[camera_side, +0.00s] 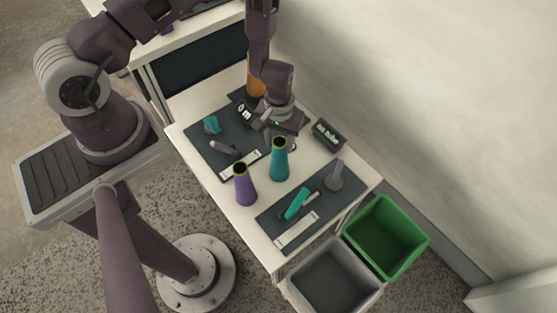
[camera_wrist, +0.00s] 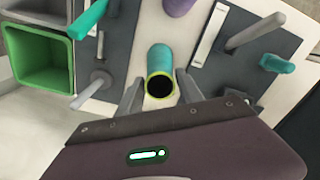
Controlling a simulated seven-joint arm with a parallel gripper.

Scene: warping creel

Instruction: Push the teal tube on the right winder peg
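The teal tube (camera_side: 279,162) stands upright on the white table in the side view, its mouth facing up. In the wrist view the teal tube (camera_wrist: 160,58) lies between my fingers, with a gap visible on both sides. My gripper (camera_wrist: 158,78) is open; in the side view my gripper (camera_side: 284,134) is just behind the tube's top. The right winder's grey peg (camera_side: 335,177) rises bare from the right dark plate (camera_side: 266,217), beside a teal lever (camera_side: 297,204). The wrist view shows this peg (camera_wrist: 97,82) and lever (camera_wrist: 88,19) at left.
A purple tube (camera_side: 245,187) stands left of the teal tube. The left dark plate (camera_side: 199,141) carries another grey peg (camera_side: 223,147) and a teal part (camera_side: 212,125). A small black display (camera_side: 327,134) stands at the back. Green (camera_side: 386,238) and grey (camera_side: 333,278) bins are at the right.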

